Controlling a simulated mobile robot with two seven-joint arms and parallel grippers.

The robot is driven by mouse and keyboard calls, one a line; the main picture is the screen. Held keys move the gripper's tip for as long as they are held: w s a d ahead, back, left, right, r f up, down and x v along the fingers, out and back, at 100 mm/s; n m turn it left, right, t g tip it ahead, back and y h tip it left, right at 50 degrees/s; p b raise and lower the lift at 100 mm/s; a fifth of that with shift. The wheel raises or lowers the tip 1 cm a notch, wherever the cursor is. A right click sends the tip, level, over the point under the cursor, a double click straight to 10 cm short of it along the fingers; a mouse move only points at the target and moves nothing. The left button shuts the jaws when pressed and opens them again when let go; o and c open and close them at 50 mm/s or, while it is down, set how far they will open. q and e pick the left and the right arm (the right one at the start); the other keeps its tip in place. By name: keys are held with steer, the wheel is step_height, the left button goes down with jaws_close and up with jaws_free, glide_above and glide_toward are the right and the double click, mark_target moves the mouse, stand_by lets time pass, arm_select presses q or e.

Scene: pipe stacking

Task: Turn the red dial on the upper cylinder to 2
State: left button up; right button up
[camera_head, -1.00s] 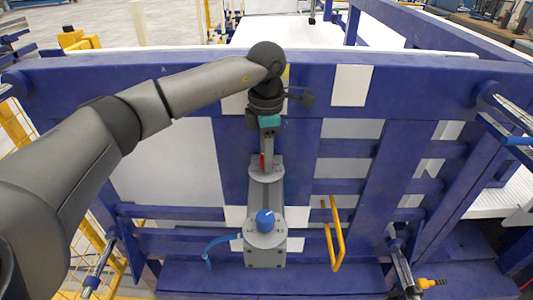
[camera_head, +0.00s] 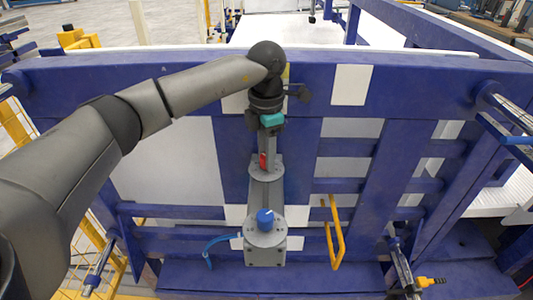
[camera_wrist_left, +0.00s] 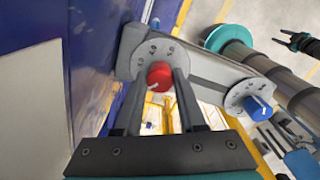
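The red dial (camera_wrist_left: 159,75) is on the numbered round face of the upper cylinder (camera_wrist_left: 128,52). It also shows as a small red patch in the head view (camera_head: 263,160). My left gripper (camera_wrist_left: 160,72) points down at this face, with one finger on each side of the dial. The fingers appear to touch its sides. In the head view my left gripper (camera_head: 265,145) hides part of the dial and face. The small numbers are hard to read. My right gripper (camera_wrist_left: 286,41) shows small at the wrist view's upper right, with its fingers apart and empty.
A blue dial (camera_head: 265,216) sits on a lower cylinder face, also in the wrist view (camera_wrist_left: 253,105). A yellow handle (camera_head: 335,235) is to its right and a blue strap (camera_head: 212,245) to its left. A blue frame (camera_head: 400,85) surrounds the cylinders.

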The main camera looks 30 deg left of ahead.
arm_select(q)
steer(key=o, duration=0.4)
steer(key=shift+r, duration=7.65)
steer(key=shift+d+f, duration=0.1)
